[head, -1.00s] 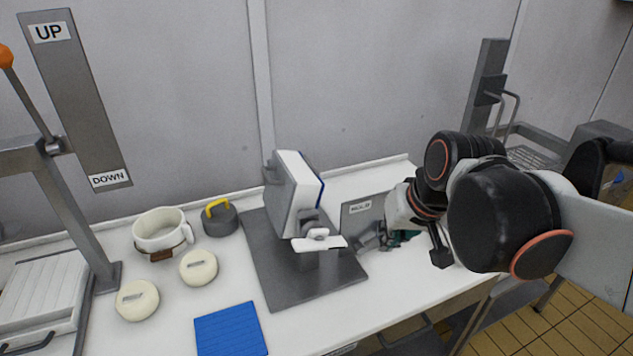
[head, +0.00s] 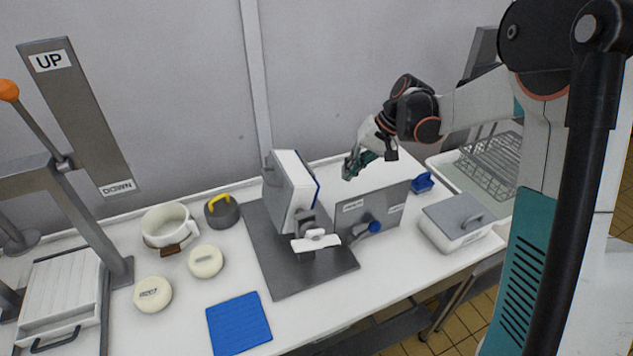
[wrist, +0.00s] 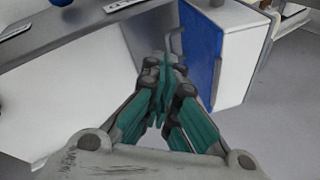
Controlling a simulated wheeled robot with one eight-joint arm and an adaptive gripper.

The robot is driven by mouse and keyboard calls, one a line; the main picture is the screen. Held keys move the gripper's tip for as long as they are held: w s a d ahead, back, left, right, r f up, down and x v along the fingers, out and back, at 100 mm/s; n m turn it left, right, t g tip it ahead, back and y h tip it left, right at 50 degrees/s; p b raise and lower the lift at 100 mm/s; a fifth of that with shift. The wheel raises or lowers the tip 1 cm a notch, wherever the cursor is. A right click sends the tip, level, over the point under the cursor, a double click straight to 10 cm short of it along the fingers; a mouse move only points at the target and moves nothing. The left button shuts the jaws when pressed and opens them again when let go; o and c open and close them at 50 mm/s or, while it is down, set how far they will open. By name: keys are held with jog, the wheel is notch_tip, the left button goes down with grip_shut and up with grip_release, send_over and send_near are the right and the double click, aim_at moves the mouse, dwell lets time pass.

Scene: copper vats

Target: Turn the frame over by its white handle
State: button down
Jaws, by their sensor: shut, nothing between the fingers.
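The frame (head: 290,190) is a white block with a blue edge, held upright and slightly tilted on a dark grey base plate (head: 310,282). Its white handle (head: 316,241) sticks out low at the front. My gripper (head: 351,169) is raised to the right of the frame, behind the grey labelled panel, apart from the frame and its handle. Its teal fingers are shut and empty. In the wrist view the closed fingertips (wrist: 163,65) are in front of the frame's blue face (wrist: 204,45); the white handle cannot be made out there.
The grey panel (head: 385,213) with a blue knob (head: 375,227) stands right of the frame. A cup (head: 168,226), round pucks and blue mat (head: 238,323) are left.

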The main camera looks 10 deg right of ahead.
jog(key=a+b+x, duration=0.1)
jog(key=b+x, duration=0.1)
jog(key=x, duration=1.2)
jog(key=shift+w, duration=0.45)
jog(key=shift+a, duration=0.1)
jog(key=shift+a+f+b, duration=0.25)
jog(key=shift+f+b, duration=0.3)
jog(key=shift+b, duration=0.2)
